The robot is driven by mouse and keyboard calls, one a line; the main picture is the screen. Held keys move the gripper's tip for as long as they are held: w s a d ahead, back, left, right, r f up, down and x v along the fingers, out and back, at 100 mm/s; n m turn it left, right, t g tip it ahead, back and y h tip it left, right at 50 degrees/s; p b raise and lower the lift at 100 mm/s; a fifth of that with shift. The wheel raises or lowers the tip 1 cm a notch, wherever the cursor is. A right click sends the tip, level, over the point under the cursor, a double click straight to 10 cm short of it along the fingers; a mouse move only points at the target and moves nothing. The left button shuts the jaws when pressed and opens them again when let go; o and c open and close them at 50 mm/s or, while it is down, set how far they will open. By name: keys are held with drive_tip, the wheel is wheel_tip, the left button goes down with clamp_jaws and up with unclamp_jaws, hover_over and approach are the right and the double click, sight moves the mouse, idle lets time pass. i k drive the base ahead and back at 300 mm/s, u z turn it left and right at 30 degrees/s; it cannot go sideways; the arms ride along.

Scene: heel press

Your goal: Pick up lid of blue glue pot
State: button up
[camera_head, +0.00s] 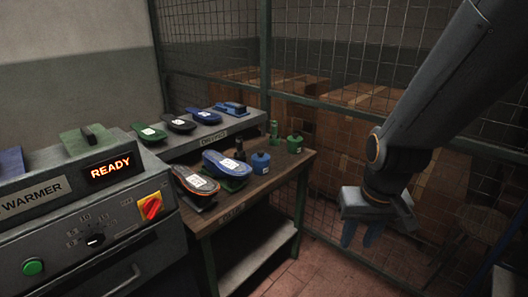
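The blue glue pot (260,166) stands upright on the wooden bench, near its right end. Its blue lid (261,155), with a small knob, appears to sit on top of the pot. My gripper (360,236) hangs at the right of the view, pointing down, well to the right of the pot and apart from it. Its two blue fingers show a gap between them, and I see nothing held there.
A green pot (295,144) and a green bottle (274,131) stand behind the blue pot. A dark bottle (240,150) and several shoe soles are to its left. A warmer machine (70,225) fills the lower left. Wire mesh fencing and cardboard boxes (345,130) are behind.

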sight(260, 160)
drive_tip(key=i, duration=1.8)
drive_tip(key=u, duration=1.05)
